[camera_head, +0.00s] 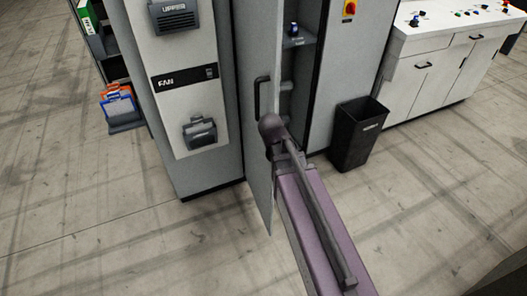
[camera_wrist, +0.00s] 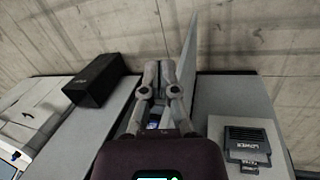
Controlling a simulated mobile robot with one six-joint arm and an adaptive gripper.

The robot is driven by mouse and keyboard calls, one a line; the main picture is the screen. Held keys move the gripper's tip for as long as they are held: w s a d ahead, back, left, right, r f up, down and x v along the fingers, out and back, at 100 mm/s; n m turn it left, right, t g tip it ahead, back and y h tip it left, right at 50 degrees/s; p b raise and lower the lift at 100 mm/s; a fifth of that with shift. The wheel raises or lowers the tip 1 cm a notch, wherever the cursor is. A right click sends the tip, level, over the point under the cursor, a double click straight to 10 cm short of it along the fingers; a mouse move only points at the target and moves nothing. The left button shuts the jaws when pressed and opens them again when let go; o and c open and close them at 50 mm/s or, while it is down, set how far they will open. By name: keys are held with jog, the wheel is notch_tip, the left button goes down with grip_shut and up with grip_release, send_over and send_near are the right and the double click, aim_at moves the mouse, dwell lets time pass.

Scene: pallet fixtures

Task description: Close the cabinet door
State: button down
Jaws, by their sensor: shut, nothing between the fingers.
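The cabinet door (camera_head: 258,150) is a grey panel standing open, swung out from the tall grey cabinet (camera_head: 222,120). Its black handle (camera_head: 262,97) is on the face turned left in the head view. In the wrist view the door (camera_wrist: 188,50) is a narrow panel just right of my gripper (camera_wrist: 159,70). My gripper's fingers are together and empty, on the side of the door toward the cabinet opening. I cannot tell whether they touch the door. In the head view the fingers are not clearly seen.
A black bin (camera_head: 357,133) stands on the floor right of the opening. A white control desk (camera_head: 450,50) is at the right. A shelf with coloured files (camera_head: 118,105) is at the left. The floor in front of the cabinet is clear.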

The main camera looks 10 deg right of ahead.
jog(key=w+a+f+n+t+h+b, duration=0.1)
jog(key=w+a+f+h+b, duration=0.3)
jog(key=w+f+h+b, duration=0.7)
jog(key=w+a+t+h+b, duration=0.1)
jog(key=w+a+b, duration=0.2)
jog(key=a+b, duration=0.3)
jog(key=w+a+t+h+b, duration=0.1)
jog(key=w+a+h+b, duration=0.1)
jog(key=w+a+b, duration=0.2)
jog(key=shift+w+a+r+t+h+b, duration=0.3)
jog(key=shift+a+b, duration=1.45)
jog(key=shift+b, duration=1.3)
jog(key=shift+d, duration=0.1)
jog(key=w+d, duration=0.2)
jog(key=d, duration=1.1)
jog(key=shift+w+d, duration=0.15)
jog(key=shift+d, duration=0.15)
jog(key=shift+d, duration=0.15)
